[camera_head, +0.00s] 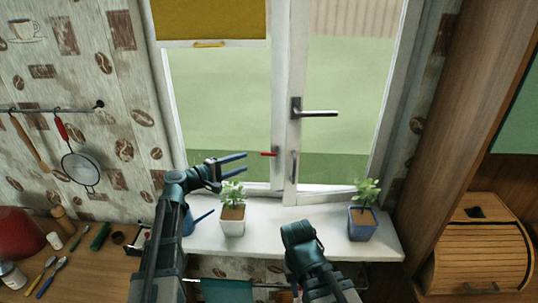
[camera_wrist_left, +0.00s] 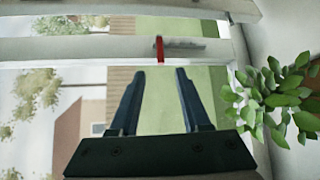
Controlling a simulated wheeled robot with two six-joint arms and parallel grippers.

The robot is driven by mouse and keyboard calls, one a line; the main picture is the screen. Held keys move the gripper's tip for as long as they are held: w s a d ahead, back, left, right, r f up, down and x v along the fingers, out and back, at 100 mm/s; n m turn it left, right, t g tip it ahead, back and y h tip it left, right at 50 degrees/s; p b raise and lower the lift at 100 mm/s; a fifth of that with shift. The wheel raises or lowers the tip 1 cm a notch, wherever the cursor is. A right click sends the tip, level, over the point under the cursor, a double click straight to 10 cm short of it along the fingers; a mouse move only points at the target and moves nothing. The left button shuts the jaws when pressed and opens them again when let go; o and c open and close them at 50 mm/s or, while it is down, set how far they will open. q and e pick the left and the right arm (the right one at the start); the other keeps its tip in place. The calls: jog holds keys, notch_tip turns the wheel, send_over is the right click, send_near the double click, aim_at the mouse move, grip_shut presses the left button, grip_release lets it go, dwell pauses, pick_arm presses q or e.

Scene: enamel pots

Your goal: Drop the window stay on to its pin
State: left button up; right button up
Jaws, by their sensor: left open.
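A red grip (camera_head: 268,154), apparently part of the window stay, shows at the window's middle post. In the left wrist view the red piece (camera_wrist_left: 160,48) crosses the edge of the white window bar, with a grey metal strip (camera_wrist_left: 188,43) beside it. My left gripper (camera_head: 246,167) is open and empty, pointing right at the window. Its fingertips are short of the red piece, which lies ahead of the gap between the fingers (camera_wrist_left: 160,72). I cannot make out the pin. My right arm shows at the lower middle, but its fingers are not visible.
The window handle (camera_head: 315,113) sticks out horizontally above. A plant in a white pot (camera_head: 232,226) stands on the sill (camera_head: 275,238) just below my left gripper. A plant in a blue pot (camera_head: 362,228) stands at the right. The sill between them is mostly clear.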

aim_at(267, 154)
pick_arm(q)
jog(key=b+x, duration=0.1)
jog(key=x, duration=1.1)
jog(key=shift+d, duration=0.1)
grip_shut()
dwell(1.0)
